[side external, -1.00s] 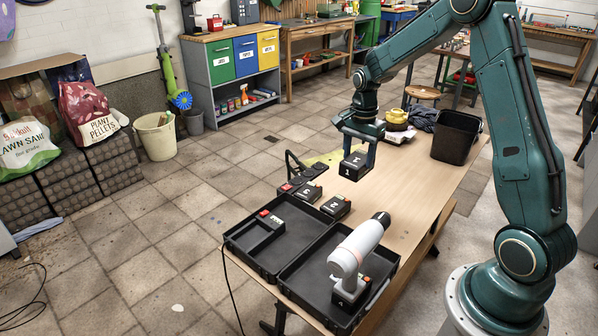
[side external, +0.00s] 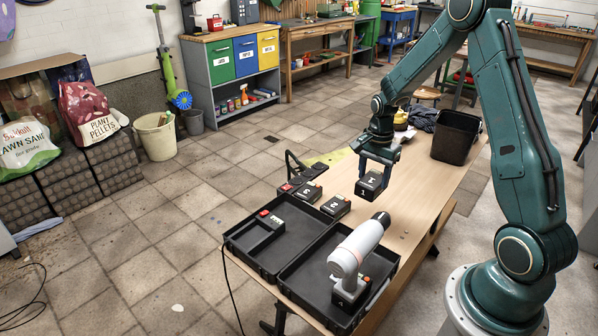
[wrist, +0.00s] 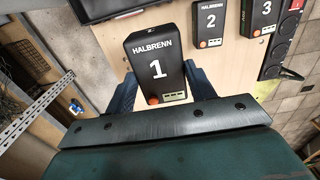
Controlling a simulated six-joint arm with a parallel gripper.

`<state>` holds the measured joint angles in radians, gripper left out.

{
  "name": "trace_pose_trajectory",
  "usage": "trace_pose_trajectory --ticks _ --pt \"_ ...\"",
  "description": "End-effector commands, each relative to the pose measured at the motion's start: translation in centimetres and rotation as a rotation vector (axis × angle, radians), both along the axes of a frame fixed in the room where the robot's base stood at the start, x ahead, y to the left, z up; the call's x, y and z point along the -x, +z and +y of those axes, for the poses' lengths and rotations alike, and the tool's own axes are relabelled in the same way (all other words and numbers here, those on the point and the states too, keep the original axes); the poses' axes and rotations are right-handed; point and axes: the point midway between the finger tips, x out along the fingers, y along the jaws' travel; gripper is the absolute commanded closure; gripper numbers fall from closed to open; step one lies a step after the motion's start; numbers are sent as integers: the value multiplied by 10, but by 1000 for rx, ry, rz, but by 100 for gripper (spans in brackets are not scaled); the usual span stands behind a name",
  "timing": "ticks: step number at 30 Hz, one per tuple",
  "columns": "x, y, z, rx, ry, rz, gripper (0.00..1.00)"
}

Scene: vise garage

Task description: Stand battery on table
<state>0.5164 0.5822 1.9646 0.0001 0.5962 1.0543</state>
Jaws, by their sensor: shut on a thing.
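My gripper (side external: 378,171) is shut on a black battery (side external: 371,184) marked 1. In the side external view it holds this battery above the wooden table (side external: 432,195), a gap apart from the surface as far as I can tell. In the wrist view the battery (wrist: 156,68) sits between the two blue fingers, its "HALBRENN 1" face toward the camera, with an orange button at a lower corner. The fingers' inner contact faces are mostly hidden.
Batteries 2 (wrist: 209,22) and 3 (wrist: 263,17) lie on the table near a black power strip (side external: 290,186). A black open case (side external: 290,265) holds a white drill (side external: 352,253) and a charger (side external: 262,232). A black bin (side external: 455,137) stands at the far end. The right-middle tabletop is clear.

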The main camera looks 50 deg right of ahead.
Motion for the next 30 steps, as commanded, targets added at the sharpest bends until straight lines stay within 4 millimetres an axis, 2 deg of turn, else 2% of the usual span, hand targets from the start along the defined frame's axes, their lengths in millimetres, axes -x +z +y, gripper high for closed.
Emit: trace_pose_trajectory --ticks 3,15,21,30 --pt "0 -23 0 -2 0 3 83" --pt "0 -88 0 -1 0 1 83" --pt "-1 -104 0 1 0 -1 83" --pt "-1 -108 0 1 0 -2 83"
